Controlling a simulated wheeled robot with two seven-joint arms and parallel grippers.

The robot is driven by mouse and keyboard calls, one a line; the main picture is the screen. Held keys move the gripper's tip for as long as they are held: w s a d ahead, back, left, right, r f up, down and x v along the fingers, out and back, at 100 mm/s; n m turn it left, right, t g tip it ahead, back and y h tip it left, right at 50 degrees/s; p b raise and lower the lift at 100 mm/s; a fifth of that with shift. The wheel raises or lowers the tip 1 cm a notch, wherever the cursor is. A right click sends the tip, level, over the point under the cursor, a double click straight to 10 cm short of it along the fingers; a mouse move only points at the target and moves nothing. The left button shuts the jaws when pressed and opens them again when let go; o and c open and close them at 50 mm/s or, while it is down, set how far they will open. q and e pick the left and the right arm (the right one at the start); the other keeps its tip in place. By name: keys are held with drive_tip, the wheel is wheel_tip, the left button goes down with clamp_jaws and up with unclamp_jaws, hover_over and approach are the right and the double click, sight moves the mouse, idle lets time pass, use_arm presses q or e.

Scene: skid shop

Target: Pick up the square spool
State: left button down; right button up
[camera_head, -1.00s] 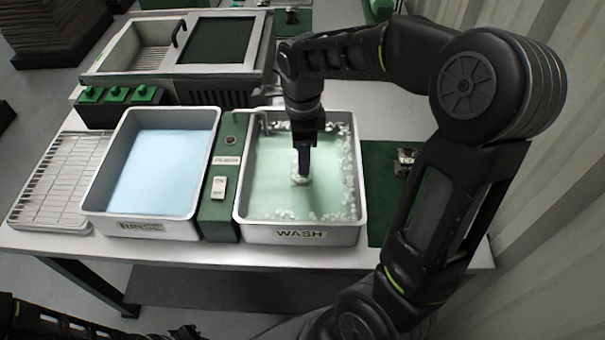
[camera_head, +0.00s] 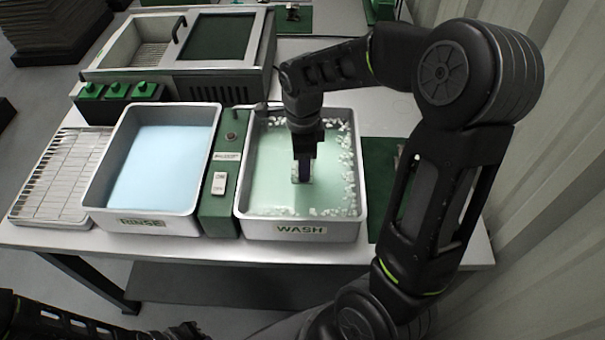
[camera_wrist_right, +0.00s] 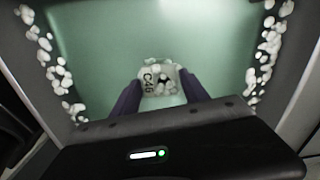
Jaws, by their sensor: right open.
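The square spool (camera_wrist_right: 161,80), pale with dark lettering on its left side and white foam bits on it, sits in the green wash water in the right wrist view. My right gripper (camera_wrist_right: 162,92) is open, with one dark finger at each side of the spool; I cannot tell if they touch it. In the head view the right gripper (camera_head: 303,176) points down into the wash tub (camera_head: 300,230), and the spool is mostly hidden by its fingers. My left arm shows at the bottom left of the head view; the state of its gripper (camera_head: 188,331) is unclear.
The rinse tub (camera_head: 143,223) with blue water stands left of the wash tub, with a green switch box (camera_head: 219,215) between them. A wire rack (camera_head: 58,180) lies at the far left. White foam lines the wash tub's walls. A green mat (camera_head: 378,180) lies right of it.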

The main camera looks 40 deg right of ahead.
drive_tip(key=shift+f, duration=1.6)
clamp_jaws()
